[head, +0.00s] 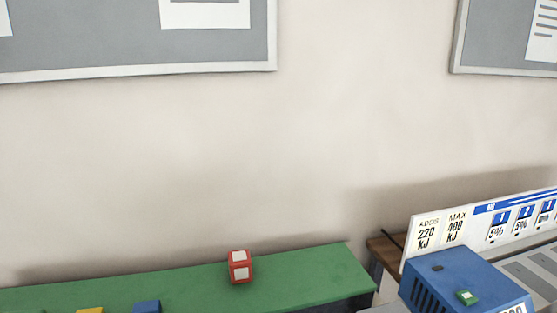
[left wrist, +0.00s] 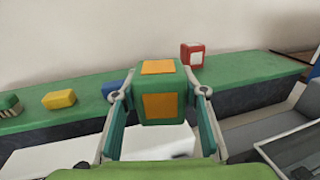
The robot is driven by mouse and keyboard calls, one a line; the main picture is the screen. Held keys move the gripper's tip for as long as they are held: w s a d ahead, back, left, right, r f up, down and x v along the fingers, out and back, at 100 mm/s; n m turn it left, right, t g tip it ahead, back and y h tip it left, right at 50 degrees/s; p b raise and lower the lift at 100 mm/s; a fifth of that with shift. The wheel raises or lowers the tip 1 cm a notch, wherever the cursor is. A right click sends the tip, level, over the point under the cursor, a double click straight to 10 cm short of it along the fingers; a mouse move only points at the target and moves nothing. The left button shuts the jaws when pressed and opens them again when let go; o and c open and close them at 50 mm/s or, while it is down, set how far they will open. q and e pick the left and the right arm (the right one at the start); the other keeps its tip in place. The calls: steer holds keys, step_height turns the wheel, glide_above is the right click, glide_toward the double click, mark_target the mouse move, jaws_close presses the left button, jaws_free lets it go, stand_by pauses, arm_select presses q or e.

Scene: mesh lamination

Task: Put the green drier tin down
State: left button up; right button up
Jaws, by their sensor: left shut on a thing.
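The green drier tin (left wrist: 158,72) with orange labels shows in the left wrist view. My left gripper (left wrist: 160,97) is shut on it, one finger at each side, and holds it upright. The tin stands out in front of the green bench top (left wrist: 236,66); I cannot tell its height above any surface. Neither gripper shows in the head view, and the tin does not show there.
A red tin (head: 239,266), a blue block (head: 147,306) and a yellow block (head: 90,310) stand on the green bench. A blue machine (head: 455,280) with a sign board (head: 432,232) is at the right. Bare bench top lies right of the red tin.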

arm_select(q)
steer(key=shift+s+d+f, duration=0.15)
steer(key=shift+s+f, duration=0.2)
steer(key=s+f, duration=0.2)
steer(key=s, duration=0.5)
steer(key=shift+s+f, duration=0.35)
steer(key=shift+f, duration=0.05)
steer(key=shift+d, duration=0.1)
steer(key=w+a+r+n+y, duration=0.2)
steer(key=w+a+r+y, duration=0.2)
steer(key=w+r, duration=0.8)
steer(key=shift+w+a+r+n+g, duration=0.15)
steer(key=shift+w+a+n+g, duration=0.15)
steer(key=shift+w+a+n, duration=0.15)
steer(key=shift+s, duration=0.1)
